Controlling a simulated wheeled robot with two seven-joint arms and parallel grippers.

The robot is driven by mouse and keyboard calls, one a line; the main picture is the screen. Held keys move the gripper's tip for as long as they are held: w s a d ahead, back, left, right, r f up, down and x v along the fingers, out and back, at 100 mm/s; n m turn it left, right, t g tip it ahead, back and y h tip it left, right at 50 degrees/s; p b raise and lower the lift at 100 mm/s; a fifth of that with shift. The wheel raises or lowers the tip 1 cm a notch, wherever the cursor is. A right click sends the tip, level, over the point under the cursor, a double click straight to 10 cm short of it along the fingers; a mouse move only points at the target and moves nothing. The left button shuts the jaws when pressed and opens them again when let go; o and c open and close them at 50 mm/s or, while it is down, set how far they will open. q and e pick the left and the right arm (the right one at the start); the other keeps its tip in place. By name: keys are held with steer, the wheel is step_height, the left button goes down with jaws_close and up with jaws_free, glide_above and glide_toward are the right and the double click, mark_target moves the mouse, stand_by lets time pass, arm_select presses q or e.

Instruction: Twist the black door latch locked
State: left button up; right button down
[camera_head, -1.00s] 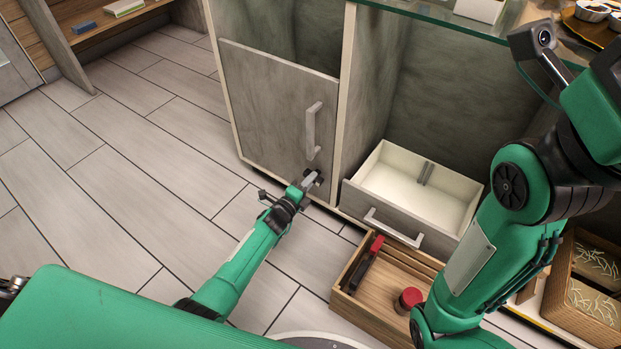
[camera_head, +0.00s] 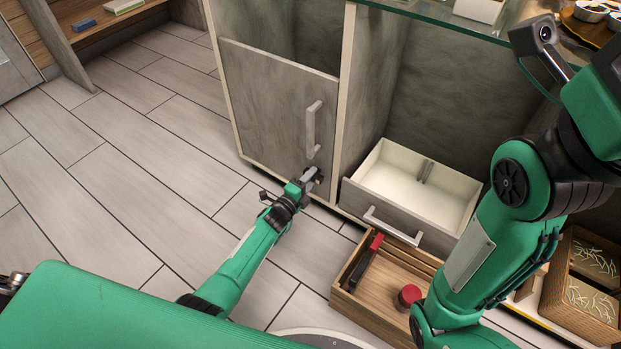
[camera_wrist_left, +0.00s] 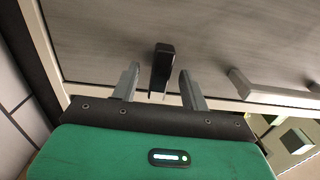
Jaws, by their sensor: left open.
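The black door latch (camera_wrist_left: 162,66) sits on the grey cabinet door (camera_wrist_left: 200,30), close to the door's lower edge. In the left wrist view the latch stands between the two fingers of my left gripper (camera_wrist_left: 158,84), with a gap on each side. The fingers are open. In the head view the left gripper (camera_head: 308,181) is at the lower right corner of the shut door (camera_head: 265,105), and it mostly hides the latch. My right arm crosses the right side of the head view, but its gripper is not seen.
The door's grey handle (camera_head: 313,130) is just above the left gripper. An open drawer (camera_head: 376,226) sticks out to the right. Below it a wooden crate (camera_head: 345,298) holds a red-and-black item and a red-lidded jar. The tiled floor (camera_head: 120,180) on the left is clear.

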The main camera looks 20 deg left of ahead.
arm_select(q)
steer(key=p+v, duration=0.3)
steer(key=v, duration=0.4)
steer(key=shift+p, duration=0.35)
stand_by(0.4)
